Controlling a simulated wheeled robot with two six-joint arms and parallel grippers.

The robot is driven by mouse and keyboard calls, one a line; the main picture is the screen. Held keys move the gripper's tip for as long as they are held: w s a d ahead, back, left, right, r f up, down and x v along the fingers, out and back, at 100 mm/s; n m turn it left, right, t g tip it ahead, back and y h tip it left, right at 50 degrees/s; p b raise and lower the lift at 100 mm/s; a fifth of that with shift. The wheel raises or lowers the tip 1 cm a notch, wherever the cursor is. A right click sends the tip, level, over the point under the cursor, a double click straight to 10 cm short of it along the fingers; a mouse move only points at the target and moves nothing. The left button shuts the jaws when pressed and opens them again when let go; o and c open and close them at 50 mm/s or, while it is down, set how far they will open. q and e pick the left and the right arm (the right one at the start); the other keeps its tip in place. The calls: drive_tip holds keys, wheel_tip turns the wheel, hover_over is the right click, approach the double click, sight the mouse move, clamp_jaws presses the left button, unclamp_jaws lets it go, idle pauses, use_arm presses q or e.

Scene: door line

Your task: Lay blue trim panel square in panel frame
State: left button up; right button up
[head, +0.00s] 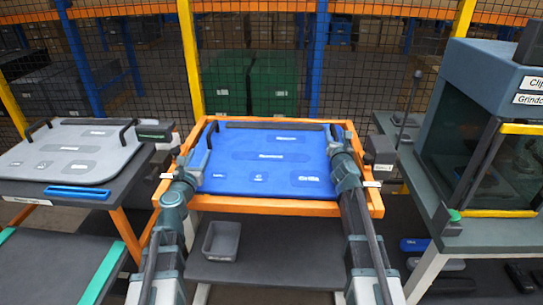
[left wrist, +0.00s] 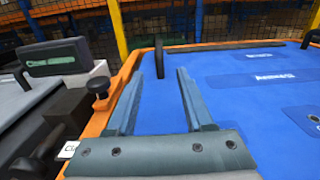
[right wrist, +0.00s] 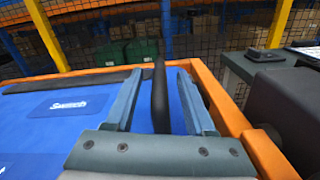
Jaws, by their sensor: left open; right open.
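The blue trim panel (head: 262,165) lies inside the orange panel frame (head: 270,206), roughly in line with its sides. I cannot tell whether it is fully seated. My left gripper (head: 211,128) is at the panel's left side, open, with a black upright handle (left wrist: 160,62) between and just beyond its fingers. My right gripper (head: 333,130) is at the right side, open, with the right black handle (right wrist: 160,98) standing between its fingers. Both handles are apart from the fingers. The arms hide parts of the panel's side edges in the head view.
A grey panel (head: 65,152) with black handles lies on a table at the left, with a blue bar (head: 80,192) before it. Dark clamp-like blocks (head: 380,150) flank the frame. A grey bin (head: 221,241) sits below. A glazed cabinet (head: 490,130) stands at the right.

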drive_tip(key=s, duration=0.8)
drive_tip(key=s+a, duration=0.1)
drive_tip(key=s, duration=0.3)
use_arm(q)
drive_tip(key=shift+r, duration=0.1)
